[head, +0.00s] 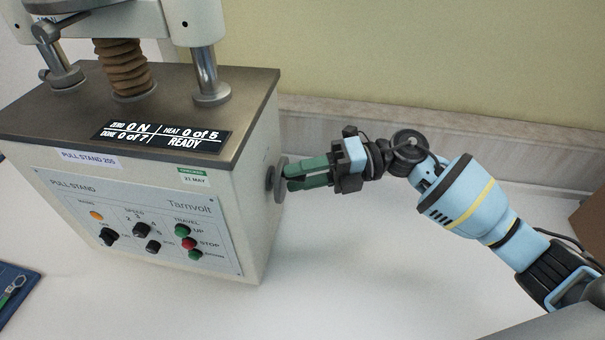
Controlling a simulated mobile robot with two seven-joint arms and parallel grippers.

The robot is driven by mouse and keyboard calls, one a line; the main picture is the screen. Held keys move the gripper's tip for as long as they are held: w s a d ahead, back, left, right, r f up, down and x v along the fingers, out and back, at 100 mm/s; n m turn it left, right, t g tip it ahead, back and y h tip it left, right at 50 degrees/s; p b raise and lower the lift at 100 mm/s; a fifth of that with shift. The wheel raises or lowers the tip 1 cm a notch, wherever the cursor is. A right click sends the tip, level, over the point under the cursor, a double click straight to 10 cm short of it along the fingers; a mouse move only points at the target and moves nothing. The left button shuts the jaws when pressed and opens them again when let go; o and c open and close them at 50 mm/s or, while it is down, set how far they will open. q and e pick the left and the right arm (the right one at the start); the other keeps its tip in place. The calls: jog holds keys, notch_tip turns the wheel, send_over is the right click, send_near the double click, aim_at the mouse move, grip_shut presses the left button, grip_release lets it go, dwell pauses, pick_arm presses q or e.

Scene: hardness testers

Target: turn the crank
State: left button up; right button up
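The pull stand (145,150) is a large pale machine with a dark top at the left. On its right side wall sits a grey round crank disc (280,181), seen nearly edge-on. My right gripper (289,178) comes in from the right with its two green fingers pointing left at the disc. The fingertips are at the disc's outer face, and a narrow gap shows between them. Whether a crank handle is between the fingers is hidden. My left gripper is not in view.
The front panel (140,222) carries knobs and buttons, and the display (160,136) reads READY. A blue item (15,290) lies at the left edge. A brown box (592,228) is at the right edge. The white table in front of the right arm is clear; a wall is behind.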

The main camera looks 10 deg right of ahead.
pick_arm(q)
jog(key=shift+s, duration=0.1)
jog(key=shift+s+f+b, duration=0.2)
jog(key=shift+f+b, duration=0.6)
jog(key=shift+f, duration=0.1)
pick_arm(e)
jog(key=d, duration=0.7)
jog(key=shift+d+r, duration=0.35)
jog(key=shift+r, duration=0.05)
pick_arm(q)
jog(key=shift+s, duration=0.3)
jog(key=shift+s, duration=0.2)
pick_arm(e)
jog(key=shift+s+f, duration=0.1)
jog(key=shift+s, duration=0.05)
